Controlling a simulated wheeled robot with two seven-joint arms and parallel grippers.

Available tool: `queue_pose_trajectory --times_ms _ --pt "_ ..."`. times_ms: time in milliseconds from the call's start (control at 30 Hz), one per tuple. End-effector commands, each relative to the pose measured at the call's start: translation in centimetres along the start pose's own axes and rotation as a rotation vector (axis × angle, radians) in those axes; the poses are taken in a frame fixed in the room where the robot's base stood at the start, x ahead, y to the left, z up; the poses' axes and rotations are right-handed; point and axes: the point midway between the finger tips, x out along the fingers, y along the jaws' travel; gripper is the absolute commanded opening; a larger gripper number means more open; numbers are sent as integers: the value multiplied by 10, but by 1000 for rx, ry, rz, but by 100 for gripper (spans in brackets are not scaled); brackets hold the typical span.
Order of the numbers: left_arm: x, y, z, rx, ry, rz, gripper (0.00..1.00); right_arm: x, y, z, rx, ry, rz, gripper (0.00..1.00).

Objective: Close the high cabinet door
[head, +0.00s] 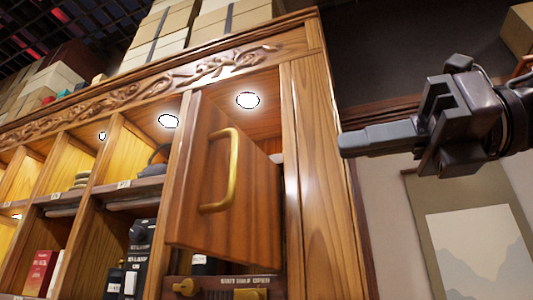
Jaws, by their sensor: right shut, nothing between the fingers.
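The high cabinet door (222,185) is a wooden panel with a curved brass handle (222,170). My left gripper is not in view.
The cabinet's right post (323,170) stands between the door and my right gripper. Open shelves (120,190) with boxes and tea cakes lie left of the door. Boxes (160,32) are stacked on top. A hanging scroll (480,240) is on the right wall.

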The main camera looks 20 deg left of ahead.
Motion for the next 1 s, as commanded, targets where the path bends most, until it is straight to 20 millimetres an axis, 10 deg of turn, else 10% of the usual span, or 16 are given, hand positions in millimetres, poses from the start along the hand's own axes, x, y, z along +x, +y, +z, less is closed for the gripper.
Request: queue_pose_trajectory --times_ms 500,1000 --pt "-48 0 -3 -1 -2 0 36 98 0 3 2 2 2 0" --pt "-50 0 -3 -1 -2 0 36 107 0 0 2 -1 1 0"
